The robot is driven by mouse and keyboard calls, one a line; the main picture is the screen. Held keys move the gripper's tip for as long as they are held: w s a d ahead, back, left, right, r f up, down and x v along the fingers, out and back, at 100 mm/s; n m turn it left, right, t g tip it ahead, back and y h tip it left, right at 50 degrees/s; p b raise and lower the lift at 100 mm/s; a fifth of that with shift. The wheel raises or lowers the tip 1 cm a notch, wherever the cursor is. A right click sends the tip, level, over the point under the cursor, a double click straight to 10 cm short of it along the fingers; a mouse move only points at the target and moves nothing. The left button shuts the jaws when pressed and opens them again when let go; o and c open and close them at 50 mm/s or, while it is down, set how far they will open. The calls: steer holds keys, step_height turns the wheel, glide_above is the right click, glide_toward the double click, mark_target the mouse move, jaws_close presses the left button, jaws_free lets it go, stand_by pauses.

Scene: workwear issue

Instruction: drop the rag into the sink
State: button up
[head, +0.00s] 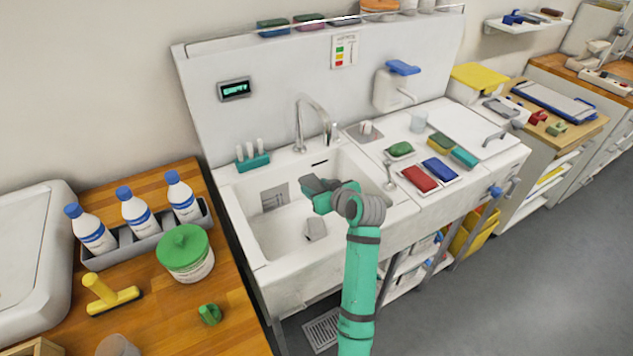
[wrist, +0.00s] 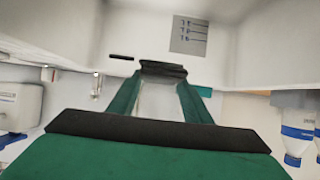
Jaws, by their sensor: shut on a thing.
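The white sink (head: 258,240) is a deep basin set in the counter. My gripper (head: 312,194) is over the basin, inside its rim outline in the head view. In the wrist view, my gripper (wrist: 162,70) has its fingers drawn together at the dark tips, and it is shut on the rag. The rag is largely hidden by the jaws and cannot be made out clearly.
A curved tap (head: 300,130) stands behind the basin. A teal holder (head: 253,163) is on the back left rim. Red and blue pads (head: 420,179) lie on the counter to the right. Bottles (head: 137,212) and a green-lidded tub (head: 186,256) stand on the wooden counter at left.

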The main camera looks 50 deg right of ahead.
steer(key=shift+w+f, duration=0.15)
steer(key=shift+f, duration=0.05)
steer(key=o, duration=0.9)
steer(key=shift+o, duration=1.2)
steer(key=shift+s+d, duration=0.1)
steer(key=shift+s, duration=0.1)
steer(key=shift+s+r, duration=0.1)
steer(key=shift+s, duration=0.05)
steer(key=v, duration=1)
steer(key=shift+s, duration=0.25)
